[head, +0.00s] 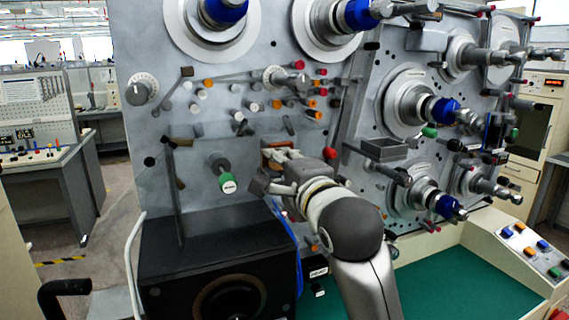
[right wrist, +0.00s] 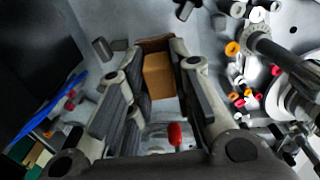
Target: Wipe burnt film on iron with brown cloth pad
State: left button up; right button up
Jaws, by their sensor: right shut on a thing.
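My right gripper (head: 272,165) reaches up from the lower middle to the grey upright panel. In the right wrist view its fingers (right wrist: 153,75) are closed around a brown block-like pad (right wrist: 158,75), which shows between the fingertips. In the head view a little of the brown pad (head: 277,146) shows at the fingertips, close to the panel face. I cannot tell whether the pad touches the panel. I cannot make out the iron or a burnt film; the gripper may hide them. My left gripper is not in view.
The grey panel (head: 185,110) carries spindles, knobs and pegs around the gripper. A green-tipped knob (head: 228,184) juts out just left of it, a red knob (head: 329,153) just right. A black box (head: 165,245) stands below left. The green work surface (head: 450,285) is clear.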

jog(key=shift+s+f, duration=0.1)
jog(key=shift+p+v, duration=0.5)
jog(key=shift+v, duration=2.2)
jog(key=shift+s+d, duration=0.1)
jog(key=v, duration=0.3)
jog(key=shift+p, duration=0.35)
jog(key=shift+f, duration=0.1)
